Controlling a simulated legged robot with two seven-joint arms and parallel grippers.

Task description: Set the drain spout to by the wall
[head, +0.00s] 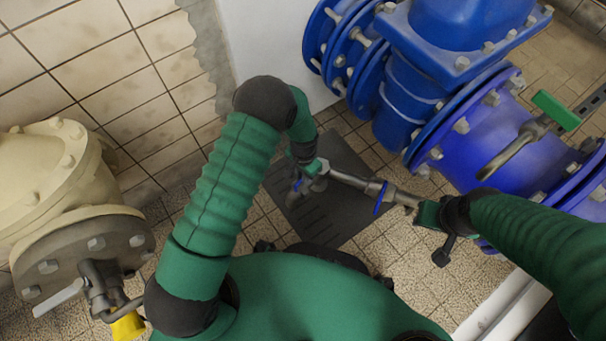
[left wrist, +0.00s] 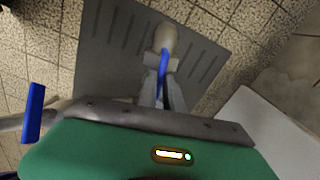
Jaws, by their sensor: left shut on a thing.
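The drain spout (head: 350,179) is a grey metal pipe with a small blue lever (head: 381,197). In the head view it runs from near the blue pipework leftward over a dark slotted floor plate (head: 345,222). My left gripper (head: 298,187) is at its left end, shut on it. In the left wrist view the fingers (left wrist: 161,88) close around the spout's pale end (left wrist: 166,38), which has a blue strip and lies above the plate. My right arm comes in from the right; its gripper (head: 430,214) is near the pipe's right end, its fingers unclear.
Large blue flanged pipework (head: 465,115) fills the right, with a green-handled lever (head: 555,110). A cream flanged pipe (head: 55,175) stands left, with a yellow-handled lever (head: 128,325) below. The tiled wall (head: 125,80) is behind left. Tiled floor surrounds the plate.

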